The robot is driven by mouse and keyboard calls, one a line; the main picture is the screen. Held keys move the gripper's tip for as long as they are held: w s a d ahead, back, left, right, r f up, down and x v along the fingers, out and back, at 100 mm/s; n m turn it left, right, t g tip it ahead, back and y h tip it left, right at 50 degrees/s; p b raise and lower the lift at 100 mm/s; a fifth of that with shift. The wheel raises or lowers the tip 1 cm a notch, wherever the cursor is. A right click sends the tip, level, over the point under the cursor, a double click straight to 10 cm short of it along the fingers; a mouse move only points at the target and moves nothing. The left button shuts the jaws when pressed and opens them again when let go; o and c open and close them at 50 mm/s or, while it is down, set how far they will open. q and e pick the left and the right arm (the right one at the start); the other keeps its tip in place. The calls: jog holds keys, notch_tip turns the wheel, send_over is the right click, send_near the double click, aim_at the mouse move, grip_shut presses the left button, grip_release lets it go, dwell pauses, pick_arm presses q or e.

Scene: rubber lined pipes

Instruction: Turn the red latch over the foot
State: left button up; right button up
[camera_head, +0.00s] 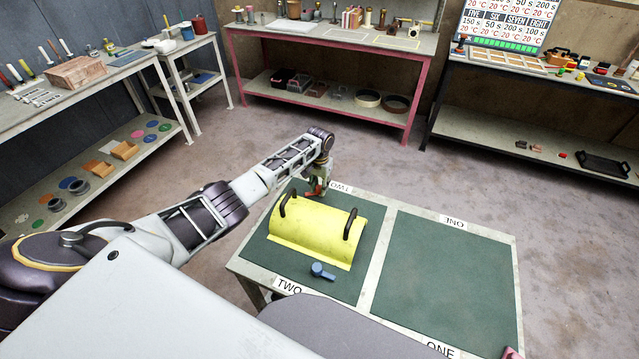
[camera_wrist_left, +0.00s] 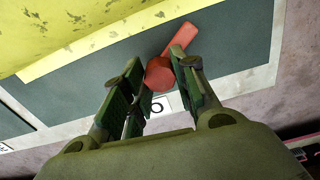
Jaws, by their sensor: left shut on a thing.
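A yellow half-round cover (camera_head: 315,232) with two dark handles lies on the left green mat of the table. Its flat foot edge also shows in the left wrist view (camera_wrist_left: 100,48). The red latch (camera_head: 309,194) stands at the cover's far end. In the left wrist view, its round hub (camera_wrist_left: 159,73) lies between my fingers, and its bar points up and right, close beside the yellow edge. My left gripper (camera_head: 318,190) reaches down there and is shut on the red latch (camera_wrist_left: 180,40). A blue latch (camera_head: 322,271) stands at the cover's near end. My right gripper is not in view.
The right green mat (camera_head: 445,275) is bare. Labels TWO and ONE mark the table's (camera_head: 240,264) edges. Benches with tools and parts stand along the walls, with open floor (camera_head: 400,165) between them and the table.

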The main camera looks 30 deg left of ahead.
pick_arm(q)
jog(key=shift+w+r+n+p, duration=0.1)
jog(key=shift+r+n+p, duration=0.1)
jog(key=shift+n+p, duration=1.65)
jog(key=shift+n, duration=0.15)
jog(key=shift+n+p, duration=0.8)
jog(key=shift+n, duration=0.3)
jog(key=n+p, duration=0.1)
jog(key=n, duration=0.2)
jog(key=shift+n+p, duration=0.45)
jog(key=shift+n, duration=0.15)
jog(key=shift+w+n, duration=0.1)
jog(key=shift+n, duration=0.3)
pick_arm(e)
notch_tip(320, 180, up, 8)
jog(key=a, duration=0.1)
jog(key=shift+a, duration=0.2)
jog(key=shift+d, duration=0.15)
